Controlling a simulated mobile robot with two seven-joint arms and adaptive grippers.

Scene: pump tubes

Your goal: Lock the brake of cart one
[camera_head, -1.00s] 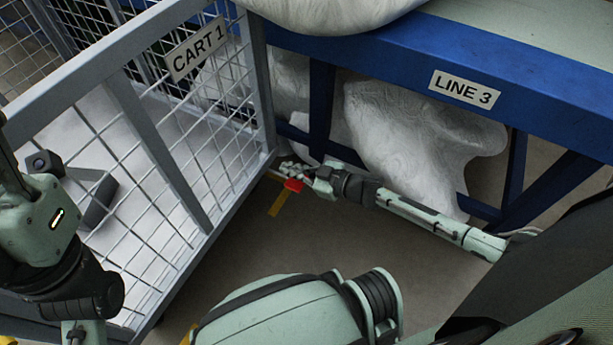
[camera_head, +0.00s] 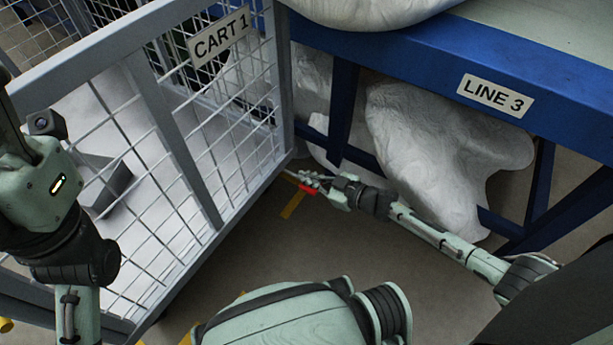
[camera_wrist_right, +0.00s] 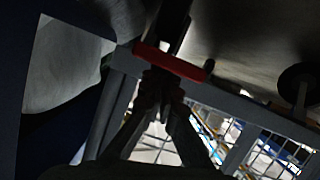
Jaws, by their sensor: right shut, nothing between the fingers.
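Cart one is a grey mesh cart (camera_head: 155,95) at the left of the head view, with a "CART 1" sign (camera_head: 220,35). Its red brake pedal (camera_head: 308,189) shows low at the cart's near right corner. The pedal also shows as a red bar (camera_wrist_right: 170,61) in the right wrist view. My right gripper (camera_head: 306,179) is shut and empty at the pedal. In the wrist view its fingertips (camera_wrist_right: 160,85) are right at the bar; I cannot tell whether they press on it. My left arm is at the left edge, its fingers out of view.
A blue table frame (camera_head: 420,65) marked "LINE 3" stands at the right, with white sacks (camera_head: 430,150) beneath it. My right arm reaches in low in front of them. A yellow floor stripe (camera_head: 293,205) lies below the pedal. Open floor lies in front of the cart.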

